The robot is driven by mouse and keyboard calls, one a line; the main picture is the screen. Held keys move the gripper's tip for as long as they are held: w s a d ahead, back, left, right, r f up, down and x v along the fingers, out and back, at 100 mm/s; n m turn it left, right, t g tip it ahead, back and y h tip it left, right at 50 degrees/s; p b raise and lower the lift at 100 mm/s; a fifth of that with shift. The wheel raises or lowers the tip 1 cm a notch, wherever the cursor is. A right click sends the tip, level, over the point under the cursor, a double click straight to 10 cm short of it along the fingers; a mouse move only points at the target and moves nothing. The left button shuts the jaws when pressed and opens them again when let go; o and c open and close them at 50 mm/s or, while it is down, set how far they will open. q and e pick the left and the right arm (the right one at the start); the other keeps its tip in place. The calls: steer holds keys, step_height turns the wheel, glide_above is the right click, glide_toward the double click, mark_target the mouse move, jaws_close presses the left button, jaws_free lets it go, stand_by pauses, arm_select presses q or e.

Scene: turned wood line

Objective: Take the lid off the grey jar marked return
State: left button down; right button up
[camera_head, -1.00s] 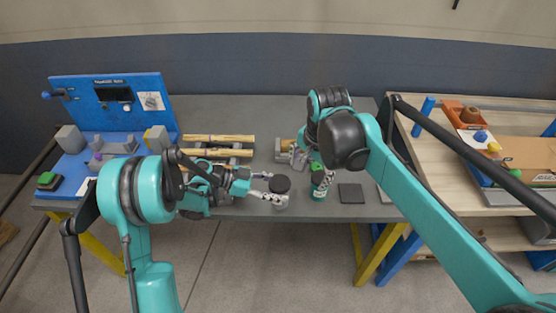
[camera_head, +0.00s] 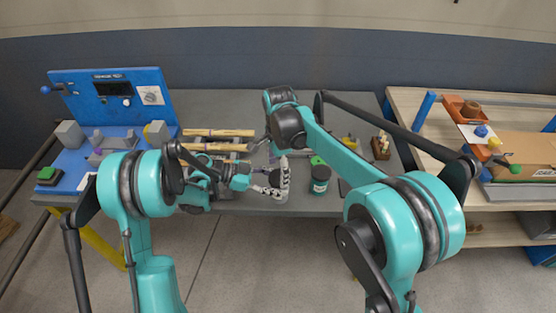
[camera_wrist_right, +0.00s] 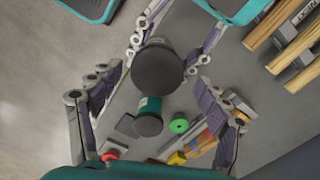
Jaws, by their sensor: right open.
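The grey jar has a wide dark round lid, seen from above in the right wrist view (camera_wrist_right: 157,68); its body is mostly hidden and I cannot read its mark. My left gripper (camera_head: 268,188) has its fingers on either side of this jar, apparently closed around its body. My right gripper (camera_head: 281,174) is over the jar; in its wrist view the open fingers (camera_wrist_right: 157,86) stand apart on both sides of the lid, not visibly touching it. The lid sits on the jar. A second, dark jar with a green band (camera_head: 319,180) stands just to the right.
A green disc (camera_wrist_right: 179,126) lies near the second jar. Wooden spindles (camera_head: 218,133) rest on a rack behind my left gripper. A blue panel station (camera_head: 110,100) is at left. A small brass-and-wood item (camera_head: 381,146) stands at the right of the table.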

steer(key=shift+f, duration=0.85)
steer(key=c, duration=1.2)
steer(key=o, duration=1.3)
